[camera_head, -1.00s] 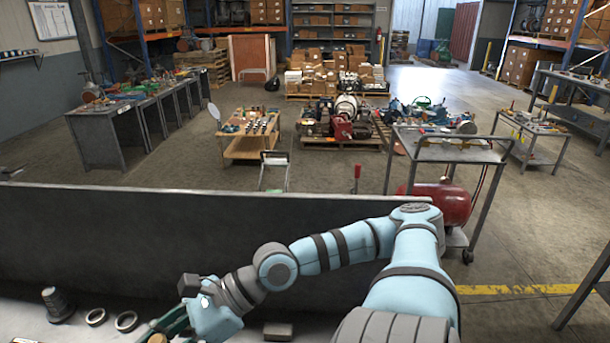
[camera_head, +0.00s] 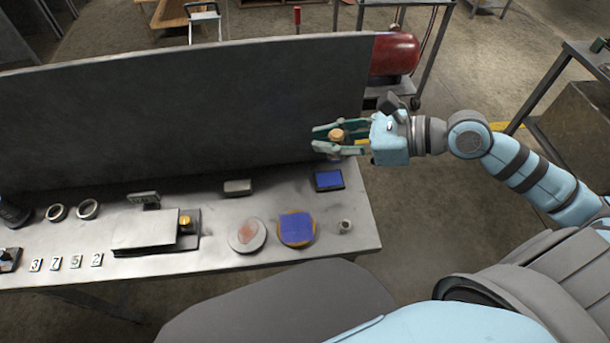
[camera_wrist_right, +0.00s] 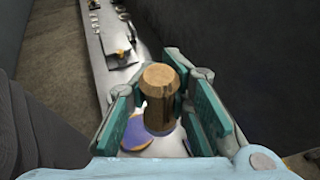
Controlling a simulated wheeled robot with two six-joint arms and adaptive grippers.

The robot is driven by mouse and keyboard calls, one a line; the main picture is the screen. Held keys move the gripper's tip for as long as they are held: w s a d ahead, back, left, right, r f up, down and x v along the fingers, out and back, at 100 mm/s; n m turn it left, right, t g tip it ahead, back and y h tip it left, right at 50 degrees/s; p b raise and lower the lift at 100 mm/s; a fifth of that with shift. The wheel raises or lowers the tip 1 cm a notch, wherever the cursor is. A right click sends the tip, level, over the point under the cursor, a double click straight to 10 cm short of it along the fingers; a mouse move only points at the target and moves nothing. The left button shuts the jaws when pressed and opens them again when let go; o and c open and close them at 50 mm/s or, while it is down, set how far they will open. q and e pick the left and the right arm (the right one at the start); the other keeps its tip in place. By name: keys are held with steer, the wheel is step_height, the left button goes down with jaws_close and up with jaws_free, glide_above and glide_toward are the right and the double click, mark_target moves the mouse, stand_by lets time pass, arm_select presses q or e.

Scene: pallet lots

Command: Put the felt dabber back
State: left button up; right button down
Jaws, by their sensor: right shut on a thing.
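The felt dabber (camera_head: 336,135), with a wooden faceted handle, is upright in my right gripper (camera_head: 326,142). The gripper is shut on it and holds it near the bench's back right corner, behind a blue pad in a dark frame (camera_head: 329,180). In the right wrist view the dabber (camera_wrist_right: 160,95) stands between the two green-lined fingers (camera_wrist_right: 166,105); its felt end is hidden. A small grey cup-like piece (camera_head: 345,226) stands at the bench's front right. My left gripper is not in view.
A dark back panel (camera_head: 180,105) rises along the metal bench (camera_head: 215,203). A blue-topped disc (camera_head: 296,228) and a pale disc with a reddish patch (camera_head: 246,235) lie beside a flat metal fixture (camera_head: 145,232). Number tiles (camera_head: 76,262) and metal rings (camera_head: 88,208) are at left.

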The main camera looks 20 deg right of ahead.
steer(key=w+a+f+b, duration=0.3)
steer(key=w+a, duration=0.1)
steer(key=w, duration=0.3)
steer(key=w+a+f+b, duration=0.2)
steer(key=w+a+b, duration=0.1)
steer(key=w, duration=0.3)
steer(key=shift+y, duration=0.3)
step_height(320, 180, down, 19)
steer(key=b, duration=0.7)
steer(key=shift+s+f, duration=0.1)
steer(key=c, duration=1.4)
jaws_free()
